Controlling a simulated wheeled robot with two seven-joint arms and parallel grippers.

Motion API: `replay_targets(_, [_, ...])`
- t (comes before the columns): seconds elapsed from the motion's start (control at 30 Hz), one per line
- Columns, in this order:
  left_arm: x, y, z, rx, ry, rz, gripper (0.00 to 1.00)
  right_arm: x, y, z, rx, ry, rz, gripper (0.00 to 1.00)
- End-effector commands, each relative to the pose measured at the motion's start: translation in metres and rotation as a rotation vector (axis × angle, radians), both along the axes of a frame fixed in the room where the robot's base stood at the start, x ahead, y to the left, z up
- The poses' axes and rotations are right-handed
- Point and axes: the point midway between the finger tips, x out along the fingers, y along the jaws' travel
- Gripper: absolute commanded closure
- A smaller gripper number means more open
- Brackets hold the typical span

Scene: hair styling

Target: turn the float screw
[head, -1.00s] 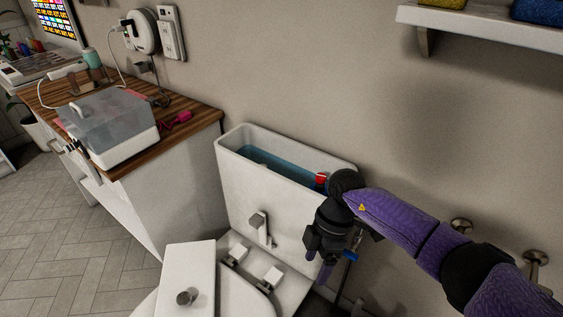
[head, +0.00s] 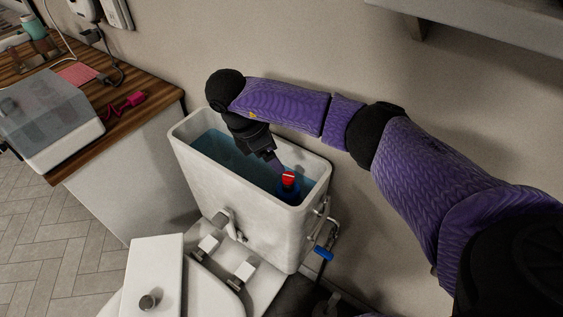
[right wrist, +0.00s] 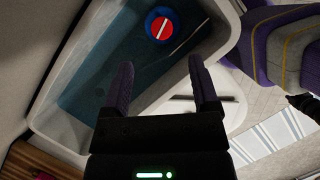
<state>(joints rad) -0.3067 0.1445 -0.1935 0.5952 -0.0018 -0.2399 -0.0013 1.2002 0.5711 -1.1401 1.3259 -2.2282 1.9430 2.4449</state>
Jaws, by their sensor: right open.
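The float screw (head: 288,178) is a small red cap on a blue float at the right end of the open toilet tank (head: 211,183). In the right wrist view the float screw (right wrist: 162,28) is a red disc with a white bar, ringed in blue. My right gripper (head: 275,163) reaches over the tank, its fingers just left of the red cap. In the right wrist view my right gripper (right wrist: 160,75) is open and empty, fingers spread, with the screw ahead beyond the fingertips and not touched. My left gripper is not in view.
The tank holds blue water, with its rim all around the opening. The tank lid (head: 154,275) lies at the front on the toilet. A pipe with a blue valve handle (head: 323,253) is right of the tank. A wooden counter (head: 151,105) stands left; a shelf (head: 480,25) hangs above.

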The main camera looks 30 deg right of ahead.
Motion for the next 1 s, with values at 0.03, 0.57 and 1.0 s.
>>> replay_targets(0.03, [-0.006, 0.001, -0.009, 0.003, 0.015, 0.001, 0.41, -0.002, -0.005, -0.018, -0.001, 0.007, -0.001, 0.23])
replay_targets(0.57, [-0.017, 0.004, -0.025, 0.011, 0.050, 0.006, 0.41, -0.009, -0.026, -0.068, 0.002, 0.001, 0.001, 0.23])
replay_targets(1.0, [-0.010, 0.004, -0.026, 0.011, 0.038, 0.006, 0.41, -0.009, -0.026, -0.068, 0.002, 0.001, 0.001, 1.00])
